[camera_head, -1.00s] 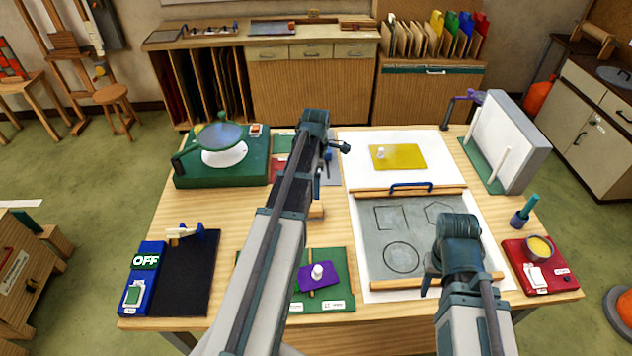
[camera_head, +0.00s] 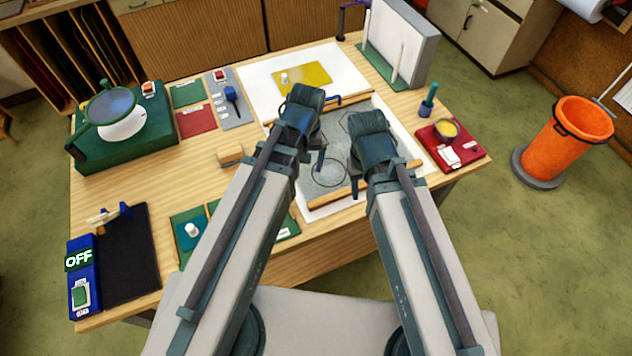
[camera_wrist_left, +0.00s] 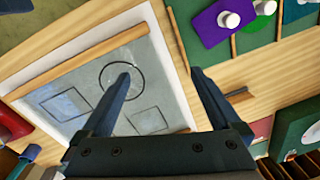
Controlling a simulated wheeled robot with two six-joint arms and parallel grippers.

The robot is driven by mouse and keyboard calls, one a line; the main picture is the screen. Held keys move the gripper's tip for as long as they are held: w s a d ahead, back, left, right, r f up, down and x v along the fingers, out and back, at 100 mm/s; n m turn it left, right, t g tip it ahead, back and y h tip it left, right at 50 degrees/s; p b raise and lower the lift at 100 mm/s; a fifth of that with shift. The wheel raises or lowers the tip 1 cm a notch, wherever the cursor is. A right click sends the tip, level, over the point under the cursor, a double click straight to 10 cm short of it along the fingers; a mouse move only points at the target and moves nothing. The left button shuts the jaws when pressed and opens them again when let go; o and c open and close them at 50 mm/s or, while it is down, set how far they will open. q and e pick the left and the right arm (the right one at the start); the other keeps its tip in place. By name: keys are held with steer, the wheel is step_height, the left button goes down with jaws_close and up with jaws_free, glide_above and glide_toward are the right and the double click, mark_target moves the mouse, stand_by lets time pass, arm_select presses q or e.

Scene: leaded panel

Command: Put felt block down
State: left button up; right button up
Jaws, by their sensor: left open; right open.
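A small tan block (camera_head: 230,153), which I take for the felt block, rests on the bare table left of my left arm. In the left wrist view the open, empty jaws (camera_wrist_left: 160,75) spread above the board's edge. My right gripper (camera_head: 358,178) is open near the board's front right, its fingers mostly hidden.
A yellow sheet (camera_head: 315,76) lies behind the board. A green grinder (camera_head: 150,135) is at left, with a black mat (camera_head: 130,262) in front. Bare wood surrounds the block.

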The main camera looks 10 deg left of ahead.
arm_select(q)
steer(key=s+d+m, duration=0.4)
steer(key=s+m, duration=0.1)
steer(key=m, duration=0.1)
steer(key=shift+s+d+m, duration=0.2)
steer(key=shift+d+m, duration=0.05)
steer(key=shift+m, duration=0.15)
step_height(320, 180, down, 7)
steer(key=b, duration=0.7)
arm_select(e)
step_height(320, 180, down, 7)
steer(key=shift+r, duration=0.1)
arm_select(q)
steer(key=shift+r, duration=0.25)
arm_select(e)
steer(key=shift+r, duration=0.15)
arm_select(q)
steer(key=shift+o, duration=0.2)
